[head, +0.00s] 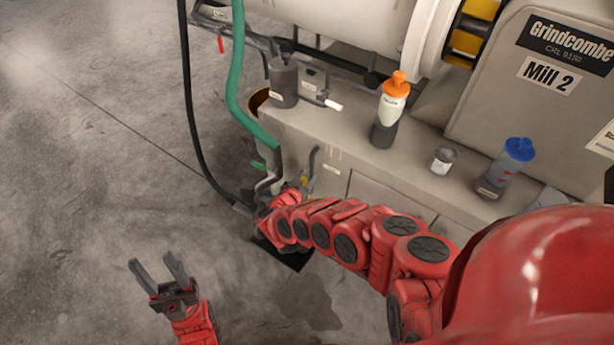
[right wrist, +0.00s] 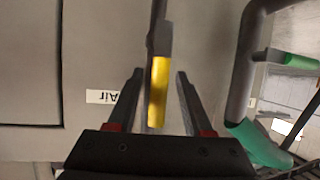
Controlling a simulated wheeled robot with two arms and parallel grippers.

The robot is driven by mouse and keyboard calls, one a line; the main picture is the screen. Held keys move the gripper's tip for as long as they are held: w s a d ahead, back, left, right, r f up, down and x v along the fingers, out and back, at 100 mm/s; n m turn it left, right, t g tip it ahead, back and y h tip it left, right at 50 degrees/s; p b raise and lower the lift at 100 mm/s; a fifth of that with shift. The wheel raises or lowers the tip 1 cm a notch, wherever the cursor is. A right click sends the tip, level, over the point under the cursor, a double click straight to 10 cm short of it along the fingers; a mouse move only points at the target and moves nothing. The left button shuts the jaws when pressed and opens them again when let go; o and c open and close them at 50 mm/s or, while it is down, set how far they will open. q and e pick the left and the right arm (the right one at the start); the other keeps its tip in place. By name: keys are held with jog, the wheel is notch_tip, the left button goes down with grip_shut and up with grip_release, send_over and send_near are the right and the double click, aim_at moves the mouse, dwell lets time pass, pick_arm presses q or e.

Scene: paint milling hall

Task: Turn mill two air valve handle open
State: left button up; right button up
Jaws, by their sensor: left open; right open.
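The Mill 2 machine (head: 553,75) stands at the right in the head view. The yellow valve handle (right wrist: 158,90) shows in the right wrist view beside an "Air" label (right wrist: 103,97). In the head view the yellow handle (head: 306,184) is small, low on the mill's base. My right gripper (right wrist: 158,75) is open, with one finger on each side of the yellow handle and visible gaps to both. In the head view my right arm partly hides this spot. My left gripper (head: 158,278) is open and empty over the floor at the lower left.
A teal hose (head: 236,70) and a green handle (head: 258,165) are close to my right gripper. A black hose (head: 190,110) hangs left. Bottles, including an orange-capped one (head: 390,112) and a blue-capped one (head: 507,170), stand on the mill's ledge. The floor at left is clear.

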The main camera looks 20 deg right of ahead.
jog(key=p+v, duration=0.3)
jog(key=v, duration=1.4)
jog(key=shift+p, duration=0.3)
jog(key=shift+a, duration=0.1)
